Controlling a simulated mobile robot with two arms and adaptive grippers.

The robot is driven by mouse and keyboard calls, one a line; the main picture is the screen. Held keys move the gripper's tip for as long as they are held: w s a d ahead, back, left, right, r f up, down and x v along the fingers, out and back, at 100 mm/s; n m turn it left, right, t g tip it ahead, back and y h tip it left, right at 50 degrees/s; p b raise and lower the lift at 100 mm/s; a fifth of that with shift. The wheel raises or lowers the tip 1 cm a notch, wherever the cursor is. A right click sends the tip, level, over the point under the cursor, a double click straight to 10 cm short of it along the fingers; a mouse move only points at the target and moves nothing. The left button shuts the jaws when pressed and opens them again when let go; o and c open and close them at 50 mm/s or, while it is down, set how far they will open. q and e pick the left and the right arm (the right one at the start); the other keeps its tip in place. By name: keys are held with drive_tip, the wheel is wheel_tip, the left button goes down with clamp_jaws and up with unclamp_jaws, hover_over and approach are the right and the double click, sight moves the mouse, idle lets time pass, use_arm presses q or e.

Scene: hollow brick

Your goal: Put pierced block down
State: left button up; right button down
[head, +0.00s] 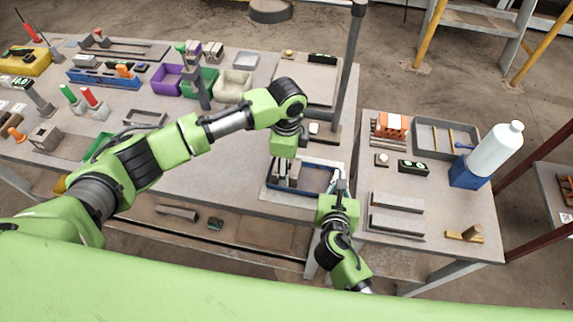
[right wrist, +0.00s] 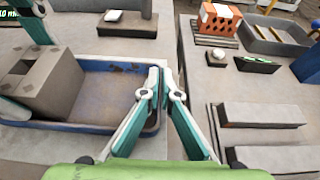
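A grey-brown pierced block (right wrist: 48,82) with dark holes in its face is at the left end of the blue-rimmed tray (right wrist: 112,66) in the right wrist view. In the head view the block is mostly hidden under my left gripper (head: 286,172), above the tray (head: 318,178). My left gripper's teal fingers are at two sides of the block and appear shut on it. I cannot tell if the block's underside touches the tray floor.
An orange brick (head: 392,125), a grey tray (head: 447,137), a white bottle (head: 497,148) on a blue base and grey bars (head: 397,202) stand on the right table. Small bins (head: 233,86) and a post (head: 348,70) stand behind. The tray's right part is empty.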

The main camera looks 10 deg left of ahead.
use_arm(q)
drive_tip(key=shift+o, duration=0.2)
drive_tip(key=shift+s+f, duration=0.1)
use_arm(e)
drive_tip(key=shift+w, duration=0.1)
use_arm(q)
drive_tip(key=shift+r, duration=0.25)
wheel_tip(320, 180, up, 12)
use_arm(e)
drive_tip(key=c, duration=2.2)
unclamp_jaws()
